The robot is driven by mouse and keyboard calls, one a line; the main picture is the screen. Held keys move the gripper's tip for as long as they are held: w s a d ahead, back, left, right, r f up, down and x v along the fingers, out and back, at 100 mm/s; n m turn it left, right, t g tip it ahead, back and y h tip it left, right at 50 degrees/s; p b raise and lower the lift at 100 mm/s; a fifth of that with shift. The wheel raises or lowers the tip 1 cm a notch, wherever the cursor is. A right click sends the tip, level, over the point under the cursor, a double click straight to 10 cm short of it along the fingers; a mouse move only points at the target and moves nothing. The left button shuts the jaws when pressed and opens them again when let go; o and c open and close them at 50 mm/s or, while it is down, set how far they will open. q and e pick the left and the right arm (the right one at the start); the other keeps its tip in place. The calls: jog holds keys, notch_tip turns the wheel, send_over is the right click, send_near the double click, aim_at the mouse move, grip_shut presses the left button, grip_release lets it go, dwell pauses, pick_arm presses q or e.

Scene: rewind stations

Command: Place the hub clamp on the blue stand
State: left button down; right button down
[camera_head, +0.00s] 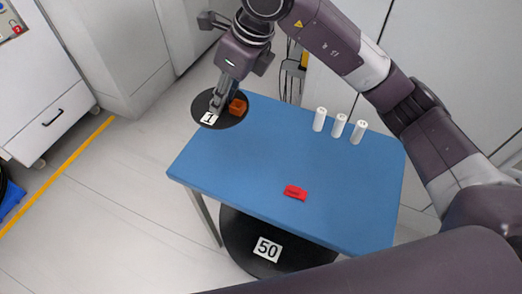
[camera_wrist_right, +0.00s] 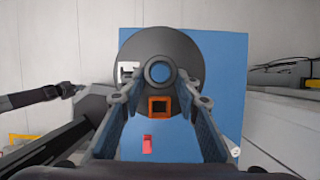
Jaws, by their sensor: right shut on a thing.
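A dark round disc with a raised central ring, which I take to be the hub clamp (camera_head: 236,121), is at the far left corner of the blue stand (camera_head: 300,145). It carries a white label "1" and an orange square block. The disc (camera_wrist_right: 185,50) fills the upper middle of the right wrist view. My right gripper (camera_head: 215,108) points down at its middle and is shut on the central ring. The disc reaches past the stand's edge; I cannot tell whether it touches the top.
Several white cylinders (camera_head: 339,125) stand along the stand's back right. A red block (camera_head: 295,192) lies near its middle. A black disc labelled "50" (camera_head: 236,232) is below the front edge. Most of the blue top is clear. Grey cabinets (camera_head: 125,50) are behind.

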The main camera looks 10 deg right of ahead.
notch_tip(320, 180, down, 15)
jog(key=shift+r+p, duration=0.1)
jog(key=shift+p, duration=1.05)
notch_tip(320, 180, down, 5)
jog(key=shift+p, duration=0.35)
jog(key=c, duration=1.5)
grip_release()
jog(key=shift+o, duration=0.2)
